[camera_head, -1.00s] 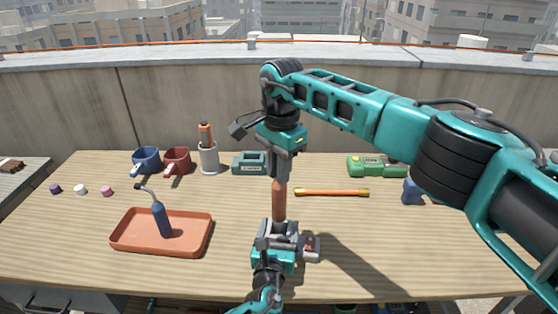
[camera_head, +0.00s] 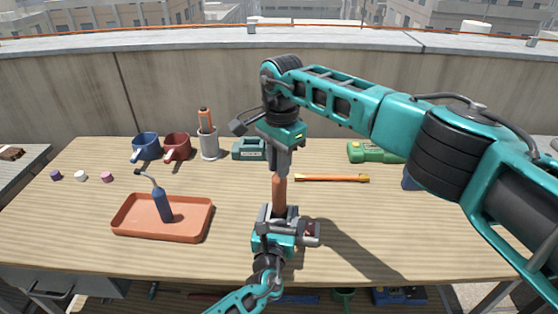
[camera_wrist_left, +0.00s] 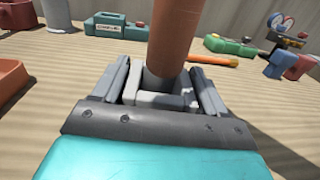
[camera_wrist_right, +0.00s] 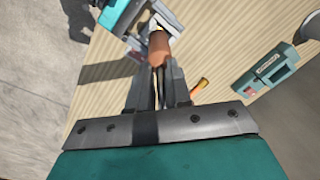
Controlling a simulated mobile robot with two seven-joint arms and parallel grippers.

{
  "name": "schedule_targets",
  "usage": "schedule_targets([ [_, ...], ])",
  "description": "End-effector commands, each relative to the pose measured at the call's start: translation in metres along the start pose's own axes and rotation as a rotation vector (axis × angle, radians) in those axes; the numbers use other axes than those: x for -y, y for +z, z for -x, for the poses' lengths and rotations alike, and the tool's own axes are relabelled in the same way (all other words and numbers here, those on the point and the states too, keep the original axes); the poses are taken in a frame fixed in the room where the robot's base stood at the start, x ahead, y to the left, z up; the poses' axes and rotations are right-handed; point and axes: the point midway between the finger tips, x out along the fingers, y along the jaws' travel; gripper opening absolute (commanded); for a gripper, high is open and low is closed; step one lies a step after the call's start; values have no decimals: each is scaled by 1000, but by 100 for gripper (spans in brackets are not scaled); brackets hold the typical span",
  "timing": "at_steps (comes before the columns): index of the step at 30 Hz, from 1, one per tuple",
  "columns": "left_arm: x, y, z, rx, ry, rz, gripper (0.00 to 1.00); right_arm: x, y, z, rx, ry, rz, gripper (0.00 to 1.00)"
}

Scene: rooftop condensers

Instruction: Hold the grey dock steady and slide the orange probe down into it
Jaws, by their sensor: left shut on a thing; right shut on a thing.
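The orange probe (camera_head: 279,193) is a brown-orange cylinder standing about upright. My right gripper (camera_head: 281,173) is shut on its upper part from above. My left gripper (camera_head: 277,214) is below, shut on the grey dock (camera_wrist_left: 150,100), whose walls show between the fingers in the left wrist view. The lower end of the probe (camera_wrist_left: 174,45) drops behind the dock's near wall and appears to be in its opening; how deep is hidden. The right wrist view shows the probe (camera_wrist_right: 158,48) running from my fingers to the dock.
An orange tray (camera_head: 130,230) with a blue bottle (camera_head: 162,205) is at left. Mugs (camera_head: 146,147), a white cup (camera_head: 209,144), a grey-green box (camera_head: 248,150) and an orange bar (camera_head: 331,178) lie behind. A green case (camera_head: 372,152) is at back right. The front right table is clear.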

Motion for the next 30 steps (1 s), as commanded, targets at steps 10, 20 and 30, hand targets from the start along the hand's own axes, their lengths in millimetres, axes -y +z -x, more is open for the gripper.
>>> schedule_targets([
  [10,0,1,0,3,0,1,53,0,0,-9,0,-1,0,0],
  [20,0,1,0,3,0,1,53,0,0,-9,0,-1,0,0],
  [30,0,1,0,3,0,1,53,0,0,-17,1,0,1,0],
])
